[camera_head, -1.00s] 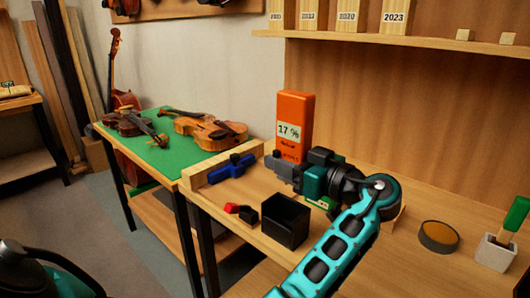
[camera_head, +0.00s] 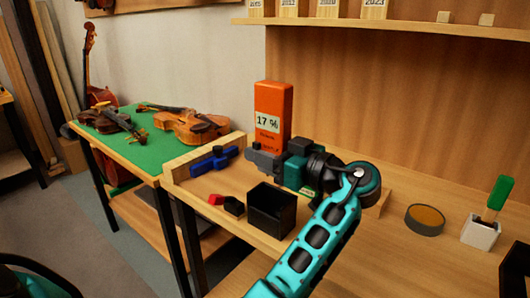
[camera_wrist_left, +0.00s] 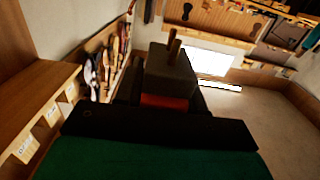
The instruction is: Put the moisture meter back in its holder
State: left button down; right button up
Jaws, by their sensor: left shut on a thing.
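The orange moisture meter (camera_head: 272,104), with a "17 %" display, stands upright above the bench. My left gripper (camera_head: 266,160) is shut on its lower part. In the left wrist view a strip of the orange meter (camera_wrist_left: 165,101) shows between the fingers, with a dark block and two short pins beyond it. An open-topped black box (camera_head: 283,216), which looks like the holder, stands on the bench below and in front of the gripper. The meter is apart from it. I cannot see inside the box fully. My right gripper is out of view.
A blue clamp (camera_head: 214,161) and a small red-and-black item (camera_head: 228,203) lie left of the box. A round tin (camera_head: 425,219) and a white pot with a green-handled tool (camera_head: 481,232) stand at right. Violins (camera_head: 194,125) lie on the green-topped table (camera_head: 157,150).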

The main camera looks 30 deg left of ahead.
aim_at(265, 173)
pick_arm(q)
notch_tip(265, 173, down, 5)
jog(key=b, duration=0.4)
jog(key=shift+r, duration=0.1)
jog(key=shift+f+b, duration=0.85)
jog(key=shift+f, duration=0.05)
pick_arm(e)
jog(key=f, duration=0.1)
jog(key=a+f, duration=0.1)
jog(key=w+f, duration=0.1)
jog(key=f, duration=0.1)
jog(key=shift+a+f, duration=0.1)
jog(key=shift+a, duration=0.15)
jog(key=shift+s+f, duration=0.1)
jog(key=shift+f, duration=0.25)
pick_arm(q)
jog(key=shift+f+b, duration=0.15)
jog(key=shift+b, duration=0.3)
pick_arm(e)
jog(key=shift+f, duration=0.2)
pick_arm(q)
jog(key=c, duration=0.6)
grip_release()
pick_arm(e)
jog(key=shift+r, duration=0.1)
